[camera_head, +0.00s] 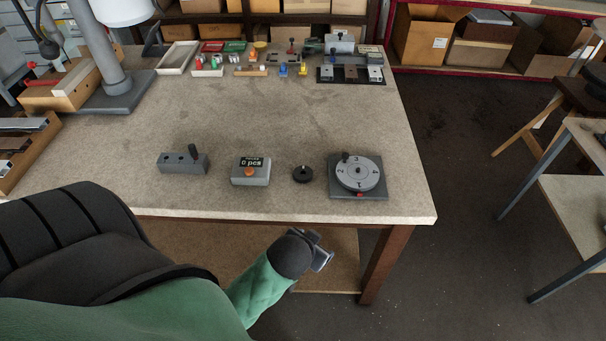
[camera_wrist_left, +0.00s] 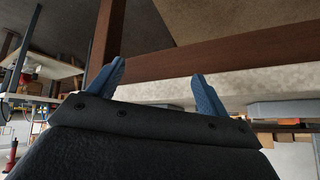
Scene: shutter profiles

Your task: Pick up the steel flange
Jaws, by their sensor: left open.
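No part is plainly recognisable as a steel flange. A small dark round disc with a raised centre (camera_head: 302,174) lies flat near the table's front edge; I cannot tell whether it is the flange. It sits between a grey counter box with an orange button (camera_head: 250,172) and a numbered dial on a square grey base (camera_head: 358,175). My left gripper (camera_head: 318,254) is in front of the table, below its front edge and apart from everything on it. In the left wrist view its two blue fingers (camera_wrist_left: 160,85) are spread with nothing between them. My right gripper is not in view.
A grey block with a black peg (camera_head: 183,162) stands left of the counter. Trays, small parts and fixtures line the back of the table (camera_head: 270,115), whose middle is clear. A lamp post (camera_head: 103,60) stands at the back left. A table leg (camera_head: 384,262) is right of my gripper.

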